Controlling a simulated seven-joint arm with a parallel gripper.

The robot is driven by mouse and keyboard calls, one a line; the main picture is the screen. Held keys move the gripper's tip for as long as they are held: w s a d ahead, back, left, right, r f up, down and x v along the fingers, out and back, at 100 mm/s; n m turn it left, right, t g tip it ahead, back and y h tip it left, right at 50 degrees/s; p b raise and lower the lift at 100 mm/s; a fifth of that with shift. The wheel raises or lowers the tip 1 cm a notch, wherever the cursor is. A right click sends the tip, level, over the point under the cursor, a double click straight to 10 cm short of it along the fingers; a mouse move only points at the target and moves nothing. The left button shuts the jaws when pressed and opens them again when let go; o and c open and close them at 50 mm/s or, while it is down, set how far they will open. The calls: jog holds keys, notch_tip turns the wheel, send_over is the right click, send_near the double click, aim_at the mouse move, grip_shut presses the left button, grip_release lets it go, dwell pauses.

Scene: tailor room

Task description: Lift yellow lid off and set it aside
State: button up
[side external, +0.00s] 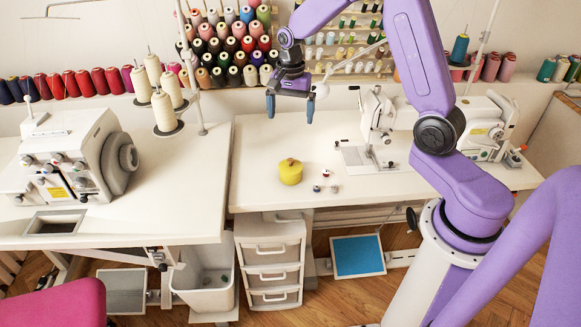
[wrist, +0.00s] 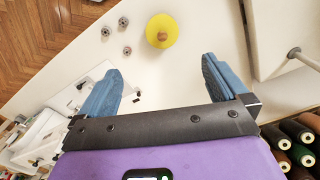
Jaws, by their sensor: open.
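A round yellow pot with a yellow lid (side external: 290,163) and a small knob on top stands on the white table. In the wrist view I see the yellow lid (wrist: 162,31) from above with its brown knob, beyond my fingertips. My gripper (side external: 290,108) is open and empty, high above the table and apart from the lid. Its two blue fingers also frame bare table in the wrist view (wrist: 165,82). The pot's body is hidden under the lid in the wrist view.
Several small bobbins (side external: 326,182) lie on the table just right of the pot. A sewing machine (side external: 378,120) stands farther right, and a serger (side external: 75,155) sits on the left table. Thread cones (side external: 235,45) line the back wall. The table left of the pot is clear.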

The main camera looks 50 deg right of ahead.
send_over(290, 159)
jog(key=shift+m, duration=0.3)
jog(key=f, duration=1.1)
jog(key=shift+s+f, duration=0.1)
jog(key=shift+s, duration=0.25)
jog(key=shift+w+f, duration=0.2)
jog(key=shift+f, duration=3.1)
jog(key=c, duration=0.9)
